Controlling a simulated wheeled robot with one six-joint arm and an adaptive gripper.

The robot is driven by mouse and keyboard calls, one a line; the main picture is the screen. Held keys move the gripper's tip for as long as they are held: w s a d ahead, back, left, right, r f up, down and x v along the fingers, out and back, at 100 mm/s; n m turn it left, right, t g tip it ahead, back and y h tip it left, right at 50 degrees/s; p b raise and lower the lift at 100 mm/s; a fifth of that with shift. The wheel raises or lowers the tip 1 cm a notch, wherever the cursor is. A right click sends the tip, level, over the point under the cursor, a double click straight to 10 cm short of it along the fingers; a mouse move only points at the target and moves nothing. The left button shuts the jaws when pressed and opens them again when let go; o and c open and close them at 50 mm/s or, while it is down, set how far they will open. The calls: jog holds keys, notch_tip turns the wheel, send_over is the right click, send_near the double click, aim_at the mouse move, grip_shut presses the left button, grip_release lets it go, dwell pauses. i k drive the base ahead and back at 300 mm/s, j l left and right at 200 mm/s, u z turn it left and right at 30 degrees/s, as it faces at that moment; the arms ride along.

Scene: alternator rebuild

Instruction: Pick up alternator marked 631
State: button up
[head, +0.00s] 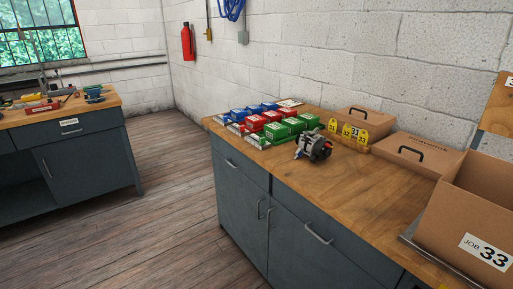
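An alternator (314,146) with a silver and dark metal body sits on the wooden top of the workbench (345,182), in front of the green boxes. No number can be read on it at this size, so I cannot tell whether it is marked 631. My gripper is not in view.
Blue, red and green boxes (275,130) stand in rows behind the alternator. Yellow numbered tags (347,132) and brown cases (416,152) line the wall. An open carton labelled JOB 33 (485,215) stands at right. Another bench (70,121) is at left, with open floor (150,190) between.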

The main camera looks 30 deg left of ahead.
aim_at(312, 143)
jog(key=u, duration=0.95)
jog(key=z, duration=0.45)
jog(key=i+j+z, duration=0.15)
jog(key=j+z, duration=0.45)
jog(key=i+j+z, duration=0.15)
jog(key=j+z, duration=0.5)
jog(key=j, duration=2.65)
